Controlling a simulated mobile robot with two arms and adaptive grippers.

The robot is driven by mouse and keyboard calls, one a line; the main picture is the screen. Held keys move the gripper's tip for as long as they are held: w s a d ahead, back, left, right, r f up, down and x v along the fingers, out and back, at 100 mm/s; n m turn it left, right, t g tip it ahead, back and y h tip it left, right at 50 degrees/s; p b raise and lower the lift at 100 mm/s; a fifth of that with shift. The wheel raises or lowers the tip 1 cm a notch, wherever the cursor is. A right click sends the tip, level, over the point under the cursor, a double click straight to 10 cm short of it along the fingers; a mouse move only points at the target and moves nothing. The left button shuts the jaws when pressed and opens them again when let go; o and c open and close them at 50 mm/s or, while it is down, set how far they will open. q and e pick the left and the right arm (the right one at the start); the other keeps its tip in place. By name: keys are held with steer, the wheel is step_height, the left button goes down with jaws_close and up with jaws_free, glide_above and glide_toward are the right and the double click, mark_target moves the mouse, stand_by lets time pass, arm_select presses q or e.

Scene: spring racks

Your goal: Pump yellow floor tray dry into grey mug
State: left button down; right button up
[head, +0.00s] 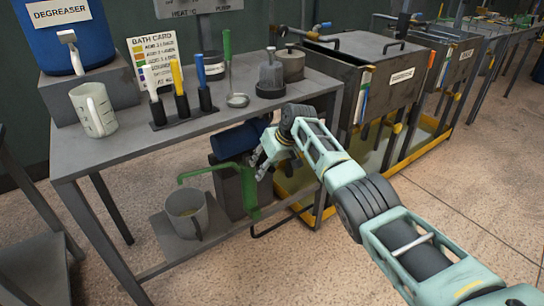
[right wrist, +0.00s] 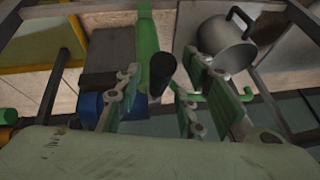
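The grey mug (head: 180,203) stands on the lower shelf of the bench, under the spout of a green pump (head: 248,190). It also shows in the right wrist view (right wrist: 222,48). The yellow floor tray (head: 303,196) lies under the tanks at the right, with greenish liquid visible in it. My right gripper (head: 262,165) is beside the pump, below the benchtop. In the right wrist view its fingers (right wrist: 160,98) are spread apart, with the pump's black handle end (right wrist: 162,72) showing between them. I cannot tell whether they touch it. My left gripper is out of view.
A blue cylinder (head: 238,139) sits beside the pump under the bench (head: 215,122). The benchtop holds a clear jug (head: 94,112), a rack of colored-handled tools (head: 180,112) and metal weights or pots. Grey tanks (head: 375,75) stand at the right. Open floor lies in front.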

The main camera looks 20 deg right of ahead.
steer(key=v, duration=1.1)
steer(key=shift+s+r, duration=0.15)
steer(key=shift+r, duration=0.1)
steer(key=shift+d, duration=0.15)
